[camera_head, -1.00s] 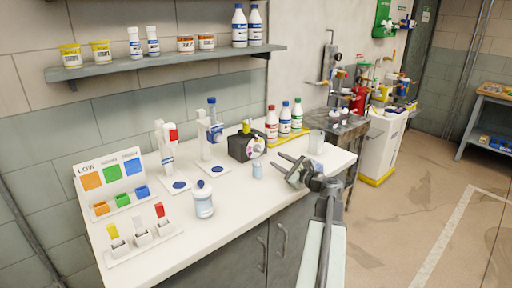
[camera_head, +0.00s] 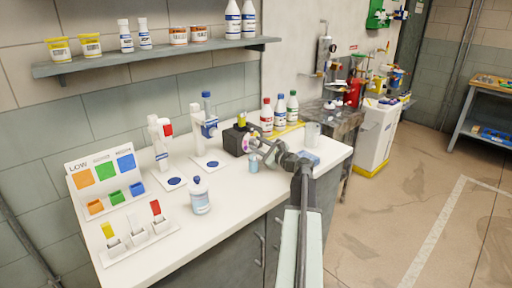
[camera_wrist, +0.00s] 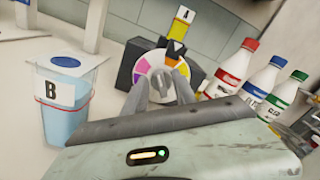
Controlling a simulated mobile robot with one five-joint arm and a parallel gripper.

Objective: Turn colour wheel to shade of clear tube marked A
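The colour wheel (camera_wrist: 157,72), with orange, yellow, pink and purple sectors, is on the front of a black box (camera_wrist: 126,64). It also shows in the head view (camera_head: 248,143). A grey knob (camera_wrist: 161,86) is at its middle. The tube marked A (camera_wrist: 182,22) stands at the top of the box; its contents look yellow. My gripper (camera_wrist: 162,76) is open, with one finger to each side of the knob. I cannot tell if the fingers touch it. In the head view, my gripper (camera_head: 262,148) is right at the wheel.
A clear cup marked B (camera_wrist: 66,105) with blue liquid stands left of my gripper. Bottles with red, blue and green caps (camera_wrist: 252,85) stand close on the right.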

